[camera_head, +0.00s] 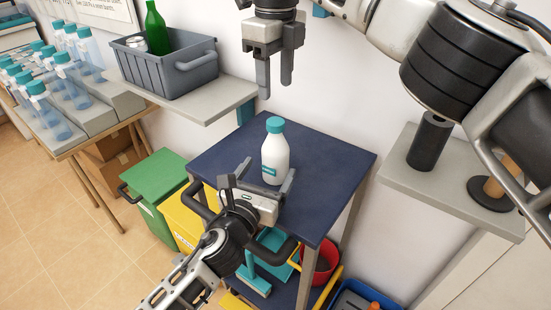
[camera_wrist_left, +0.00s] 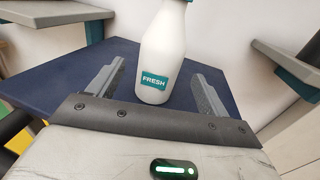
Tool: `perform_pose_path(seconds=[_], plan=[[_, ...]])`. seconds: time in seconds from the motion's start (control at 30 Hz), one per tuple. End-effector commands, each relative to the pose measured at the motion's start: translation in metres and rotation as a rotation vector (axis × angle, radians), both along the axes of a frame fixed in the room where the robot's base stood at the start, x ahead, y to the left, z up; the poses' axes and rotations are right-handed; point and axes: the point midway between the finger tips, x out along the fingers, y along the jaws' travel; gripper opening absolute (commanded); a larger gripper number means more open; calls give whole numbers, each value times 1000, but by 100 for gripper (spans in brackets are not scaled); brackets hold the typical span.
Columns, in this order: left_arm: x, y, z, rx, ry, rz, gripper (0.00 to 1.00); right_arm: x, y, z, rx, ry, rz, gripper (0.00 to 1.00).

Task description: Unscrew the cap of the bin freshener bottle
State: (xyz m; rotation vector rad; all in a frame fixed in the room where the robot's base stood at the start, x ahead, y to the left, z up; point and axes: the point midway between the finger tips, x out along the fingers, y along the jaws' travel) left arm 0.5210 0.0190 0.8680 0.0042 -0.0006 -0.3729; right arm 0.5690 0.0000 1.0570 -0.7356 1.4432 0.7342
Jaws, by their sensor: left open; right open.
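The bin freshener bottle (camera_head: 275,158) is white with a teal cap (camera_head: 275,125) and stands upright on the dark blue cart top (camera_head: 330,160). In the left wrist view the bottle (camera_wrist_left: 163,50) shows a teal label reading FRESH, and its cap is mostly cut off by the top edge. My left gripper (camera_head: 265,174) is open, low in front of the bottle. In the left wrist view its two fingers (camera_wrist_left: 155,85) point toward the bottle, which stands between or just beyond their tips. My right gripper (camera_head: 275,88) is open and empty, pointing down above and behind the cap.
A grey crate (camera_head: 190,80) with a green bottle stands on a shelf at the back left. Several teal-capped bottles (camera_head: 60,95) fill a rack at the far left. Green (camera_head: 157,180) and yellow (camera_head: 185,220) bins stand left of the cart. A shelf (camera_head: 450,200) is at the right.

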Motion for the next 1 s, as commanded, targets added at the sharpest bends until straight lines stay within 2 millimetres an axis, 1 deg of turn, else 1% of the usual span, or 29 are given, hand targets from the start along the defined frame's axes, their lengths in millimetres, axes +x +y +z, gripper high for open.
perform_pose_path(seconds=[0.03, 0.1, 0.2, 0.3, 0.47, 0.7, 0.73, 0.77, 0.8, 0.87, 0.9, 1.0], plan=[[10, -4, 1, -2, -2, 1, 78, 0, 0, 0, 0, 0, 0, 49], [21, -8, 1, -1, -2, 1, 78, 0, 0, 0, 0, 0, 0, 49], [34, -13, 1, -1, -1, 2, 78, 0, 0, 0, 1, 1, 0, 49], [42, -16, 0, -1, -1, 1, 78, 0, 0, 0, 1, 0, 0, 49], [48, -18, 0, 0, -1, 1, 78, 0, 0, 0, 1, 0, 0, 49], [48, -19, 0, 0, -1, 1, 78, 0, 0, 0, 1, 0, 0, 49], [48, -18, 0, 0, -1, 1, 73, 0, 0, 0, 1, 0, 0, 49], [48, -18, 0, 0, -1, 1, 64, 0, 0, 0, 1, 0, 0, 49], [48, -18, 0, 0, -1, 1, 53, 0, 0, 0, 1, 0, 0, 49], [48, -18, 0, 0, 0, 1, 37, 0, 0, 0, 1, 0, 0, 49], [48, -18, 0, 0, 0, 1, 26, 0, 0, 0, 1, 0, 0, 49], [48, -18, 0, 0, 0, 1, 0, 0, 0, 0, 1, 0, -1, 49]])
